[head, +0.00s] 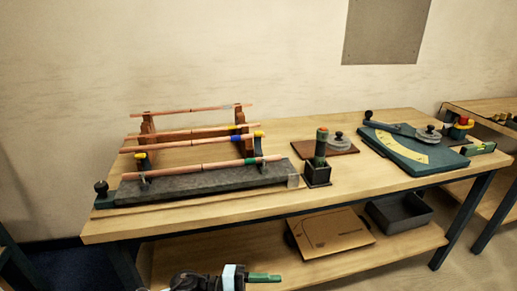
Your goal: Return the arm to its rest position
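Part of an arm of mine, apparently the left, shows at the bottom edge, low in front of the bench. Its gripper (232,278) has a dark body and a pale blue part, with a green bar pointing right from it. Most of it is cut off by the frame, so I cannot tell whether it is open or shut, or whether the green bar is held. My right gripper is not in view.
The lower shelf holds a cardboard piece (332,232) and black tray (399,213).

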